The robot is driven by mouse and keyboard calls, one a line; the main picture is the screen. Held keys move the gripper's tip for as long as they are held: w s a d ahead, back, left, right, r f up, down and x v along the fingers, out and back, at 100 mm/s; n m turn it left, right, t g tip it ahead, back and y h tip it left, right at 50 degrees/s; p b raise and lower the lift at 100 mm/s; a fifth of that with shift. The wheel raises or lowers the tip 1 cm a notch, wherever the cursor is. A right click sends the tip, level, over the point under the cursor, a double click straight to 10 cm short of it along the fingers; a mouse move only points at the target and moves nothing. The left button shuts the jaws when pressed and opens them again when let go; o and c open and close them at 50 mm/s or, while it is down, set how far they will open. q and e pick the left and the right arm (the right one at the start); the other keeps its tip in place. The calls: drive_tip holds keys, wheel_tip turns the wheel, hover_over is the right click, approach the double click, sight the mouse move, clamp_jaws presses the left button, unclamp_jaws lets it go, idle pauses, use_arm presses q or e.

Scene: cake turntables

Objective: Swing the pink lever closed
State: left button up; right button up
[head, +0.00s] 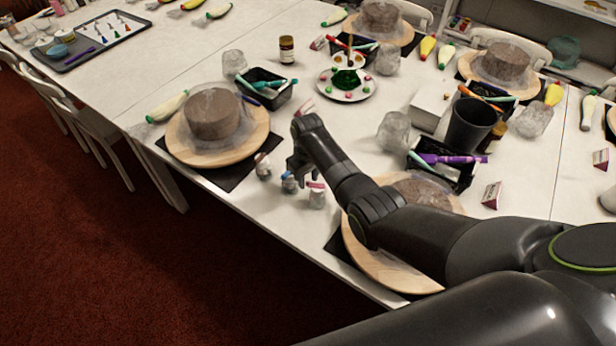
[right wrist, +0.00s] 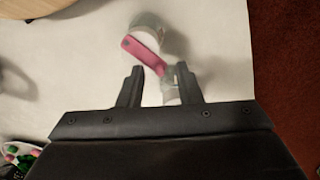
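The pink lever (right wrist: 143,54) lies across the top of a small white-topped jar (right wrist: 146,36) in the right wrist view, slanting from upper left to lower right. In the head view this lever appears as a pinkish strip on the rightmost of three small jars (head: 316,198) near the table's front edge. My right gripper (right wrist: 159,78) is open, its two fingers apart just short of the lever. Its lower-right end reaches toward the gap between them. A pale, partly clear object (right wrist: 170,88) shows between the fingers; contact is unclear. My left gripper is not in view.
Two more small jars, one blue-topped (head: 289,184) and one (head: 264,167), stand close by to the left. Wooden turntables flank the jars, the left one (head: 178,140) bearing a cake (head: 213,115). A candy plate (head: 371,91) and black bin (head: 470,128) stand behind.

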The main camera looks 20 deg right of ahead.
sight(308, 182)
drive_tip(key=shift+r, duration=0.55)
wheel_tip(308, 182, up, 16)
drive_tip(key=shift+r+p, duration=0.15)
drive_tip(key=shift+p, duration=0.3)
